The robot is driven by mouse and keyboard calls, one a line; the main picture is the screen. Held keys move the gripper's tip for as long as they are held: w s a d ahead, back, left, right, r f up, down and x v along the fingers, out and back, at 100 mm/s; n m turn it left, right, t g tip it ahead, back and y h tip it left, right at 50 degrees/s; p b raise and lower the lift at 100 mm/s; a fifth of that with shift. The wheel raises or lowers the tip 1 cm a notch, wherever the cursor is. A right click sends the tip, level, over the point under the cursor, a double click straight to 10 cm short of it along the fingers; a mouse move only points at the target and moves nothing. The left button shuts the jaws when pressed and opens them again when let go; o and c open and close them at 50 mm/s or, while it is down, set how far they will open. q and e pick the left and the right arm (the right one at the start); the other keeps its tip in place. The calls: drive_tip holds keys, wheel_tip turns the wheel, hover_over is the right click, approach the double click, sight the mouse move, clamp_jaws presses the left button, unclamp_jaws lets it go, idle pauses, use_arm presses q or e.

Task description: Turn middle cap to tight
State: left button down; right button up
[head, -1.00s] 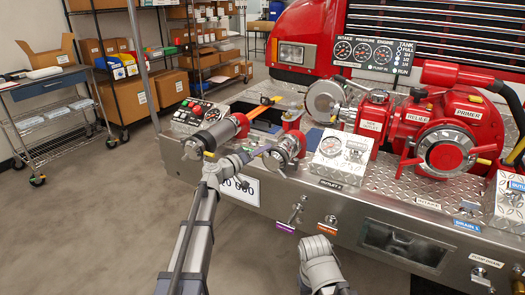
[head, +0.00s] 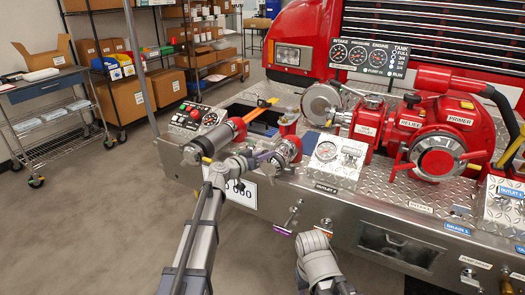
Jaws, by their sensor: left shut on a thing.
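The middle cap (head: 283,153) is a grey metal cap on the end of a red outlet pipe at the front of the bumper, left of centre in the head view. My left gripper (head: 263,158) reaches it from the left and is shut at its near-left edge, on the cap. The fingers and wrist hide part of that edge, so the exact contact is not clear. Of my right arm only a grey link shows at the bottom centre; its gripper is out of view.
A second capped pipe (head: 222,137) stands close on the left of my left gripper. The large red pump (head: 437,140) is farther right. Open floor lies to the left.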

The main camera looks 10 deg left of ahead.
sight(280, 162)
use_arm(q)
drive_tip(key=shift+s+d+r+m+y+p, duration=0.1)
drive_tip(key=shift+s+d+m+y+p, duration=0.1)
drive_tip(key=shift+d+m+p, duration=0.3)
drive_tip(key=shift+s+d+r+m+y+p, duration=0.1)
drive_tip(key=shift+s+d+m+y, duration=0.15)
drive_tip(key=shift+m, duration=0.45)
drive_tip(key=shift+s+d+f+m+y, duration=0.1)
drive_tip(key=shift+d+m+y, duration=0.1)
drive_tip(key=shift+d+m, duration=0.3)
drive_tip(key=shift+s+d+f+m+y, duration=0.15)
drive_tip(key=shift+d+m, duration=0.1)
drive_tip(key=shift+m, duration=0.35)
drive_tip(key=shift+s+d+f+m+y, duration=0.1)
drive_tip(key=shift+d+m+y, duration=0.2)
drive_tip(key=shift+m, duration=0.2)
drive_tip(key=shift+s+d+f+m+y, duration=0.1)
drive_tip(key=shift+d+m+y, duration=0.15)
drive_tip(key=shift+m, duration=0.25)
drive_tip(key=shift+s+d+f+m+y, duration=0.1)
drive_tip(key=shift+d+f+m+y, duration=0.25)
drive_tip(key=shift+m, duration=0.35)
drive_tip(key=shift+s+d+f+m+y, duration=0.1)
drive_tip(key=shift+d+f+m+y, duration=0.2)
drive_tip(key=shift+m, duration=0.4)
drive_tip(key=shift+d, duration=0.1)
drive_tip(key=c, duration=0.7)
unclamp_jaws()
drive_tip(key=shift+w+r, duration=0.1)
